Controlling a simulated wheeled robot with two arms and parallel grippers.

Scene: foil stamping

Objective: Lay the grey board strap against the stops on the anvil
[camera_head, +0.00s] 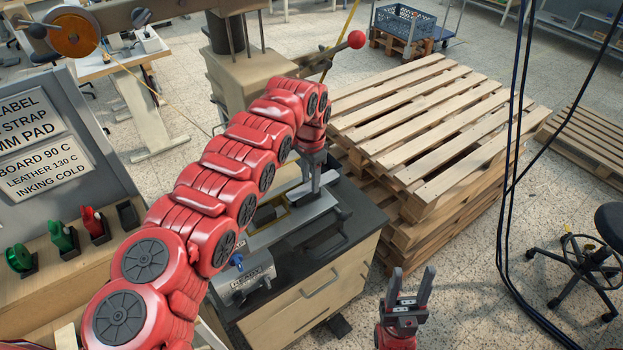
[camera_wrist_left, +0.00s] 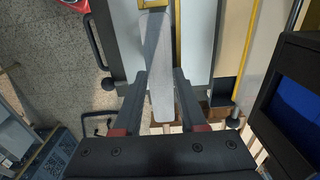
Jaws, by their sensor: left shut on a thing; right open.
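My left gripper (camera_head: 315,183) is low over the machine's bed in the head view, with my red arm reaching across from the lower left. In the left wrist view a long, flat grey strap (camera_wrist_left: 159,66) runs between its two fingers, which are shut on it. The anvil (camera_head: 290,226) is a pale metal bar along the machine; my left arm and gripper cover part of it. I cannot make out the stops, or whether the strap touches the anvil. My right gripper (camera_head: 410,298) is open and empty, in front of the cabinet.
The machine stands on a wooden cabinet (camera_head: 317,294) with a dark top. Its lever ends in a red ball (camera_head: 356,39). Stacked pallets (camera_head: 430,130) stand close on the right. Black cables (camera_head: 508,150) hang at the right. A sign board (camera_head: 55,150) stands at the left.

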